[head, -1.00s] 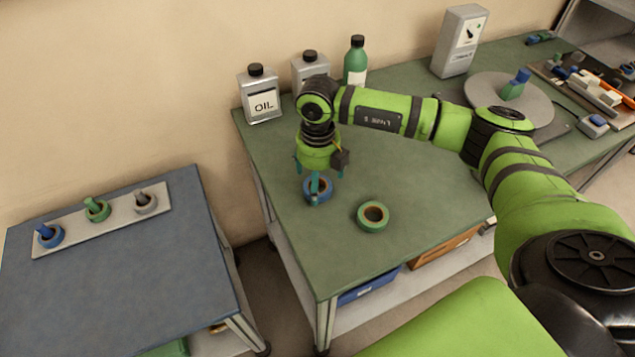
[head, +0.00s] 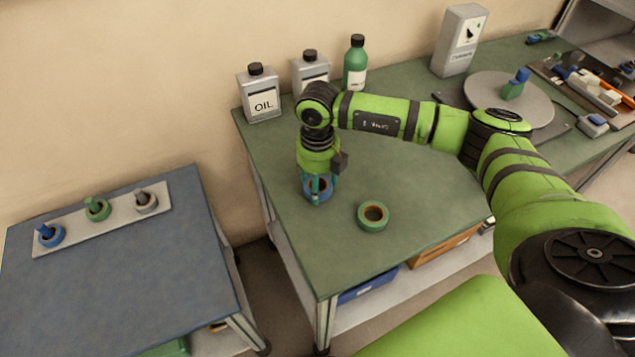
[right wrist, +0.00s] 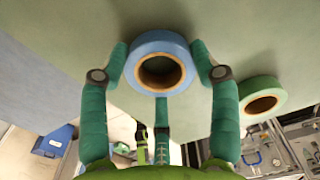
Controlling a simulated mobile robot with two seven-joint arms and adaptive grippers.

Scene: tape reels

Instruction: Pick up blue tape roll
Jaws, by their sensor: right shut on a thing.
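The blue tape roll (head: 318,190) lies flat on the green bench top (head: 430,200), near its left edge. My right gripper (head: 317,187) points down over it with its fingers around the roll. In the right wrist view the blue roll (right wrist: 161,62) sits between the fingers (right wrist: 160,72), which press on its outer sides; its brown core is open towards the camera. The right gripper is shut on it. Part of the roll is hidden by the fingers in the head view. My left gripper is not in view.
A green tape roll (head: 373,216) lies to the right of the blue one. An oil can (head: 263,95) and a green bottle (head: 355,64) stand behind. On the lower left table, a pale board (head: 98,219) bears pegs with rings. The bench front is clear.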

